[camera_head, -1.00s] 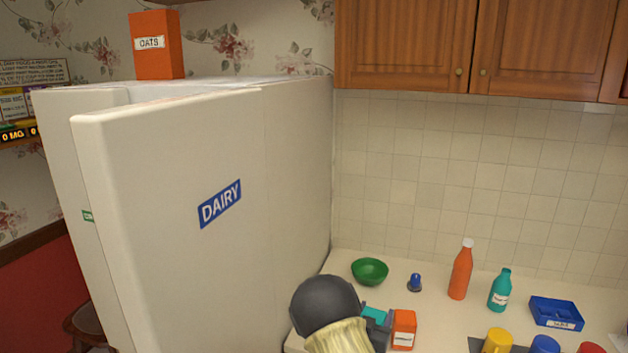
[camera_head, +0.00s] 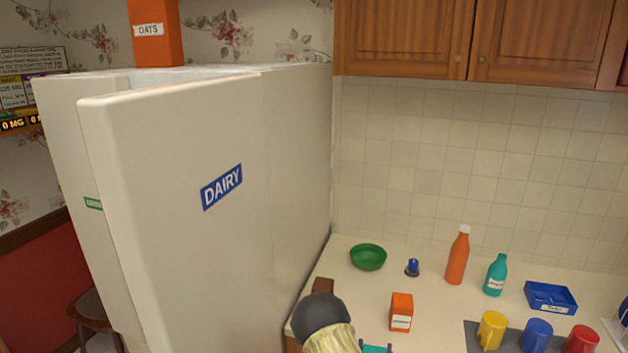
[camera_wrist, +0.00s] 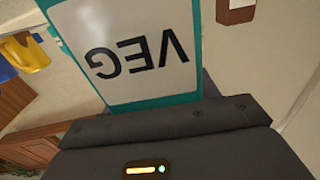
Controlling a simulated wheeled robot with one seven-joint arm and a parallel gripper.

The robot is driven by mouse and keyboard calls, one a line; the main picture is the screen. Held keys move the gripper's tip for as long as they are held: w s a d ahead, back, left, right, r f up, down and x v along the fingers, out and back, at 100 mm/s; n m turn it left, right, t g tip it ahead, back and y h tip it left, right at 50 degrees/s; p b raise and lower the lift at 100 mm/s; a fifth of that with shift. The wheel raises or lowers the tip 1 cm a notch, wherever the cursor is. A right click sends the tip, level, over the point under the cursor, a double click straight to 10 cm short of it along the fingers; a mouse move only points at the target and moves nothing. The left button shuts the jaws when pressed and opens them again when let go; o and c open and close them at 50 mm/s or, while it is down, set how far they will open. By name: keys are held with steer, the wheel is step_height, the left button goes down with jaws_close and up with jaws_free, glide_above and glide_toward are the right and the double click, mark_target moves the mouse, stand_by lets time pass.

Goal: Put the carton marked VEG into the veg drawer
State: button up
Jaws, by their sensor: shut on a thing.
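The teal carton with a white label marked VEG (camera_wrist: 135,48) fills the upper part of the wrist view, its letters upside down. My gripper (camera_wrist: 165,130) is shut on it; its dark pads cross the carton's near end. In the head view only a small teal part of the carton (camera_head: 376,349) shows at the bottom edge, beside my arm. The white fridge (camera_head: 295,150) stands at left, its front panel marked DAIRY (camera_head: 221,187). No veg drawer can be made out.
An orange carton (camera_head: 401,312) stands on the counter near my arm. A brown object (camera_head: 323,286) is beside the fridge. Behind are a green bowl (camera_head: 368,257), an orange bottle (camera_head: 457,256), a teal bottle (camera_head: 495,275) and a blue tray (camera_head: 550,297). Several mugs stand at front right.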

steer(key=s+f+n+y, duration=0.2)
steer(key=s+f+y, duration=0.2)
steer(key=s+f, duration=0.4)
step_height(320, 180, down, 3)
steer(key=shift+s+a+r+n, duration=0.1)
steer(key=shift+s+a+n, duration=0.2)
steer(key=shift+s+n, duration=0.1)
steer(key=shift+w+r, duration=0.1)
steer(key=shift+r, duration=0.1)
